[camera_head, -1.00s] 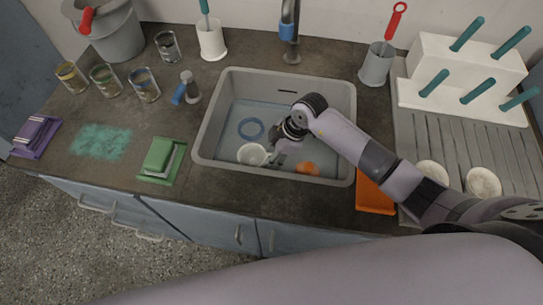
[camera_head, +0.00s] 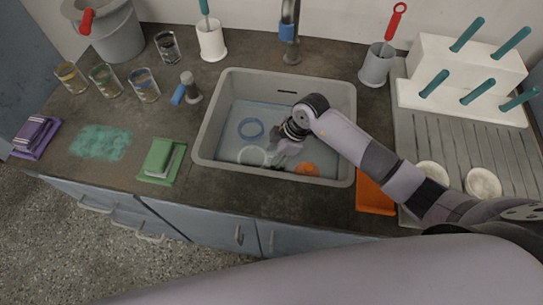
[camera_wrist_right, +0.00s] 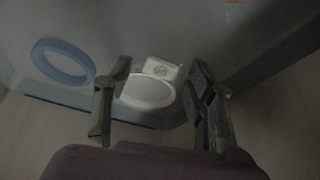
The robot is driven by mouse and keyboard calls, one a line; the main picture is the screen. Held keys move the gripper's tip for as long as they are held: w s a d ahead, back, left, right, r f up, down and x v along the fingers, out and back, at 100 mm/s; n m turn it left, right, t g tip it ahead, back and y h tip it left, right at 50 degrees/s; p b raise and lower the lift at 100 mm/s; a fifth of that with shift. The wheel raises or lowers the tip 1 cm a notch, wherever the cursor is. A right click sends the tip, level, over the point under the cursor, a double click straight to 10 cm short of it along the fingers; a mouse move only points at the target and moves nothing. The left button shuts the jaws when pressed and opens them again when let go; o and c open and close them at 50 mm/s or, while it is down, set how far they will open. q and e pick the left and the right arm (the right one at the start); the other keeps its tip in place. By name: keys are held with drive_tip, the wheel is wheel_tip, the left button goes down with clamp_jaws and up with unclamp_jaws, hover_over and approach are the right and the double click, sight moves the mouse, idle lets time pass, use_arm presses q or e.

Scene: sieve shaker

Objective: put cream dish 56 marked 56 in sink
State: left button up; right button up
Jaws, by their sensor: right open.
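A round pale dish (camera_head: 252,156) is in the sink (camera_head: 207,146), low in the bluish water, its rim showing as a faint ring. In the right wrist view the dish (camera_wrist_right: 147,91) has a flat tab with a round mark; the number is not readable. My right gripper (camera_head: 284,158) is inside the sink, just right of the dish. In the right wrist view its fingers (camera_wrist_right: 158,103) are spread, with the dish seen between and beyond them. Whether they touch it is unclear. My left gripper is out of view.
A blue ring (camera_head: 251,128) and an orange item (camera_head: 306,170) are also in the sink. The tap (camera_head: 290,35) stands behind it.

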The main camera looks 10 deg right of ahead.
drive_tip(key=w+v, duration=0.1)
drive_tip(key=v, duration=1)
drive_tip(key=shift+s, duration=0.5)
